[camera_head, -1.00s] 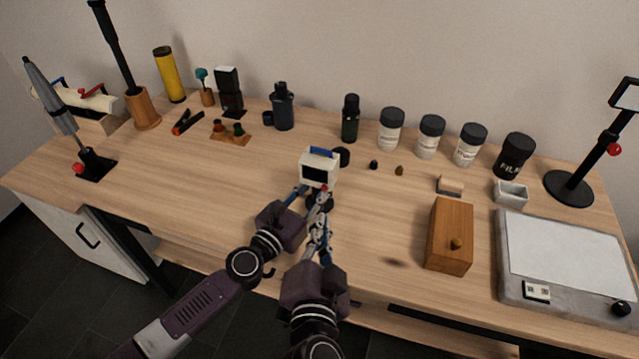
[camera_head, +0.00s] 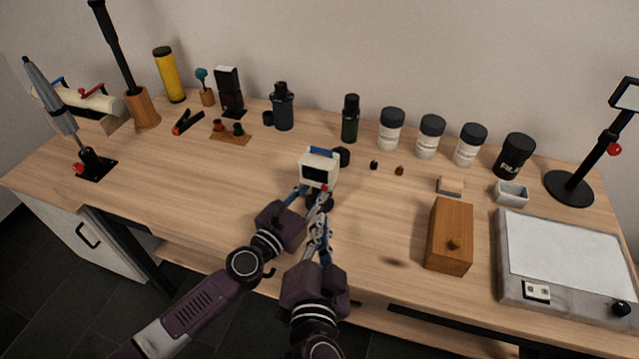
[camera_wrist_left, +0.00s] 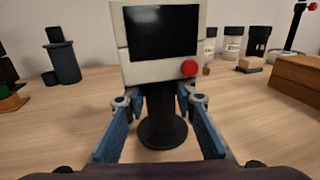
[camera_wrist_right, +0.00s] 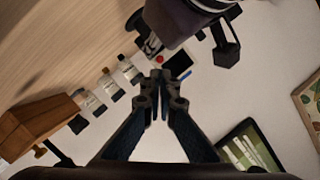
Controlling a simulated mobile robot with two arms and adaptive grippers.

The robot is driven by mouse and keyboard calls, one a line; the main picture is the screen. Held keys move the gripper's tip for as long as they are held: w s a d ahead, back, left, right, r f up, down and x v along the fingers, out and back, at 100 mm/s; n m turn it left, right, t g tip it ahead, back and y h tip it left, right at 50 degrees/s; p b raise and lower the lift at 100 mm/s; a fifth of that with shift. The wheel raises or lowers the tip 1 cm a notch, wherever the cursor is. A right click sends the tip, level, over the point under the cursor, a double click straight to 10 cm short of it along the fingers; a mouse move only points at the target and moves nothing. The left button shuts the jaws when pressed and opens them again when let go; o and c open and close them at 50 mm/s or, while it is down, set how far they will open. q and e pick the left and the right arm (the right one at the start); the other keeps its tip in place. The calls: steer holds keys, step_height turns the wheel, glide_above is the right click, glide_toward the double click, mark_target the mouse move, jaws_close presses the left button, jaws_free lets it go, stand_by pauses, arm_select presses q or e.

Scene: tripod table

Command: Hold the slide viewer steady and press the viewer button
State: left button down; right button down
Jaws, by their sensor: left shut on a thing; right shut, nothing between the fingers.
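The slide viewer (camera_head: 318,157) stands upright on the table near the middle, a cream box with a dark screen, on a black stem and round base. It also shows in the left wrist view (camera_wrist_left: 160,73). My left gripper (camera_wrist_left: 155,100) is shut on the black stem, just below the box. The red viewer button (camera_wrist_left: 190,68) is at the lower right of the viewer's front. My right gripper (camera_head: 321,197) is shut and empty, close in front of the button. In the right wrist view its closed fingertips (camera_wrist_right: 161,80) lie just below the button (camera_wrist_right: 158,58); contact cannot be told.
A wooden box (camera_head: 450,235) and a light panel (camera_head: 565,265) stand to the right. White jars (camera_head: 391,130) and dark bottles (camera_head: 350,120) line the back. A small black cap (camera_head: 343,155) lies close beside the viewer.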

stand_by(0.8)
steer(key=s+d+r+n+t+y, duration=0.2)
steer(key=d+r+n+t, duration=0.2)
steer(key=r+n+t, duration=0.55)
steer(key=s+f+n+g+y, duration=0.1)
steer(key=f+n+g+y, duration=0.1)
steer(key=n, duration=0.5)
steer(key=f+n+g+y, duration=0.2)
steer(key=f+n+g, duration=0.2)
steer(key=f+n, duration=0.2)
steer(key=s+f+n+g+y, duration=0.1)
steer(key=f+n+g+y, duration=0.1)
steer(key=n, duration=0.8)
steer(key=shift+s+d+f+g, duration=0.15)
steer(key=shift+f+g, duration=0.1)
steer(key=shift+f, duration=0.2)
steer(key=shift+s+f+g, duration=0.15)
steer(key=shift+f+g, duration=0.05)
steer(key=shift+f, duration=0.25)
